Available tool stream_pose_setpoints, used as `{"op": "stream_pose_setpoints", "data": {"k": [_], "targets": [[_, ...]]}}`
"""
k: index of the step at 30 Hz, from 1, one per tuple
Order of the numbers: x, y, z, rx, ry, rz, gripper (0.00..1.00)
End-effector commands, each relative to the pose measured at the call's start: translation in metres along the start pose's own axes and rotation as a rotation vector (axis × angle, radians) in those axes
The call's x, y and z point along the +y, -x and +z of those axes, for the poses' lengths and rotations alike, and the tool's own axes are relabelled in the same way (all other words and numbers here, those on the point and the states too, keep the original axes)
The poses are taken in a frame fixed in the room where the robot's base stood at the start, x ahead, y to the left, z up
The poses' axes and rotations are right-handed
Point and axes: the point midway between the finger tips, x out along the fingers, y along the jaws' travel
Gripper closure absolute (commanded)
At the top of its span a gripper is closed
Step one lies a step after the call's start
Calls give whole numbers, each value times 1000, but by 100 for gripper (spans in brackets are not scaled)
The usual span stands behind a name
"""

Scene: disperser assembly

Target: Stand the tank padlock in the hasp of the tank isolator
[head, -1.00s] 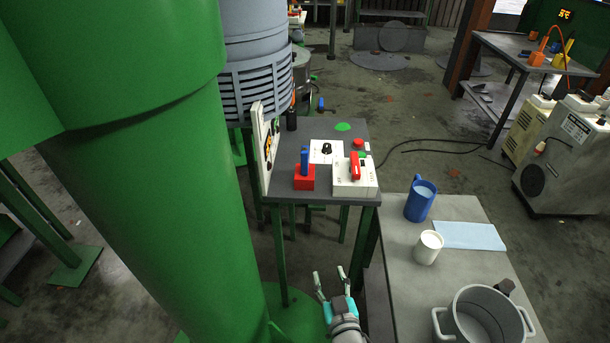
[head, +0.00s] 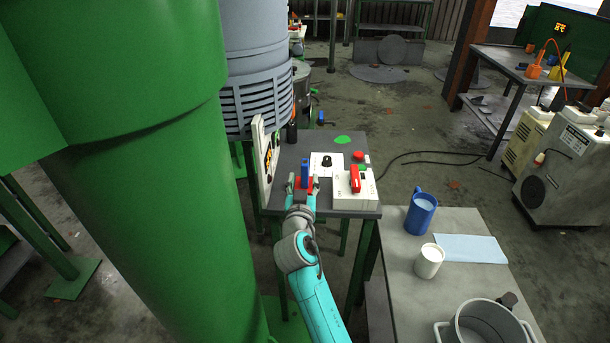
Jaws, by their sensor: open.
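A blue upright piece (head: 305,170), which looks like the tank padlock, stands in a red block (head: 299,186) on the grey stand. My gripper (head: 303,183) is open, with a finger on each side of the red block and the lower part of the blue piece. I cannot tell if the fingers touch either. To the right is a white box with a red handle (head: 355,179), which looks like the tank isolator (head: 345,198). Its hasp is too small to make out. My gripper hides the near part of the red block.
On the grey stand (head: 338,212) are a white plate with a black knob (head: 326,160), a green disc (head: 342,139), a red button (head: 358,155) and an upright white panel (head: 259,165) at left. A lower table holds a blue mug (head: 420,214), white cup (head: 429,262) and pot (head: 487,322).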

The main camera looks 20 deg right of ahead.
Motion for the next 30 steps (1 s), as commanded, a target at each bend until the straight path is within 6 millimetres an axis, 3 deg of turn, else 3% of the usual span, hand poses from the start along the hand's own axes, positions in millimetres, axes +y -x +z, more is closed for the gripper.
{"op": "stream_pose_setpoints", "data": {"k": [3, 11, 21, 30], "targets": [[0, -17, 0, 0, 0, 1, 48], [1, -35, 0, 0, 1, 1, 48], [1, -77, 0, 0, 0, 0, 48], [1, -81, 1, 0, 0, -1, 48]]}}
